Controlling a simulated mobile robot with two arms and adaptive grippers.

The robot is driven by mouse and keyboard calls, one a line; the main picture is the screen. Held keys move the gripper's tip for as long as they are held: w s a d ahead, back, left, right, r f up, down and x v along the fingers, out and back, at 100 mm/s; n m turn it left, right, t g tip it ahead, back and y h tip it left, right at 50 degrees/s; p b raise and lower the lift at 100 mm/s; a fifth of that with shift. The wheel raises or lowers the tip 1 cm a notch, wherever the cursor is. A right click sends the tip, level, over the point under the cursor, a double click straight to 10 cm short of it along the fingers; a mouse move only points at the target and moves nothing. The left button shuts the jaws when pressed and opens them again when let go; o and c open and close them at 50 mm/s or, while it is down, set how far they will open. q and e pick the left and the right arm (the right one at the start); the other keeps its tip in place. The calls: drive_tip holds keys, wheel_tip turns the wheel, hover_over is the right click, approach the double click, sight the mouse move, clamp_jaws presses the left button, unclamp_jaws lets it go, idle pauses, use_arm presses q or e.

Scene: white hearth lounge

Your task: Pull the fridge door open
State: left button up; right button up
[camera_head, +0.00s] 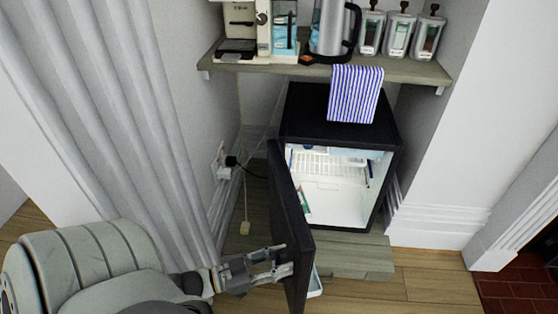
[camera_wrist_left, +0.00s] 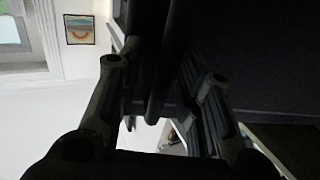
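The small black fridge (camera_head: 340,105) stands under a shelf, and its white lit inside with wire racks shows. Its black door (camera_head: 290,220) is swung wide open toward me, hinged on the fridge's left side. My left gripper (camera_head: 282,262) is at the outer face of the door, low and near its free edge. Its two fingers are apart. In the left wrist view, the fingers (camera_wrist_left: 158,82) stand either side of a dark bar-like part of the door, with gaps showing. Contact is too dark to tell. My right gripper is not in view.
A wooden shelf (camera_head: 400,70) above the fridge holds a coffee machine (camera_head: 260,28), a kettle (camera_head: 333,28) and canisters (camera_head: 398,35). A striped towel (camera_head: 355,93) hangs over the fridge top. Grey curtain (camera_head: 110,110) is at left; the floor (camera_head: 420,290) at right is clear.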

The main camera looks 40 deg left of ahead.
sight(279, 251)
use_arm(q)
drive_tip(key=shift+r, duration=0.1)
wheel_tip(279, 251, up, 10)
drive_tip(key=shift+f, duration=0.1)
idle(0.5)
idle(0.5)
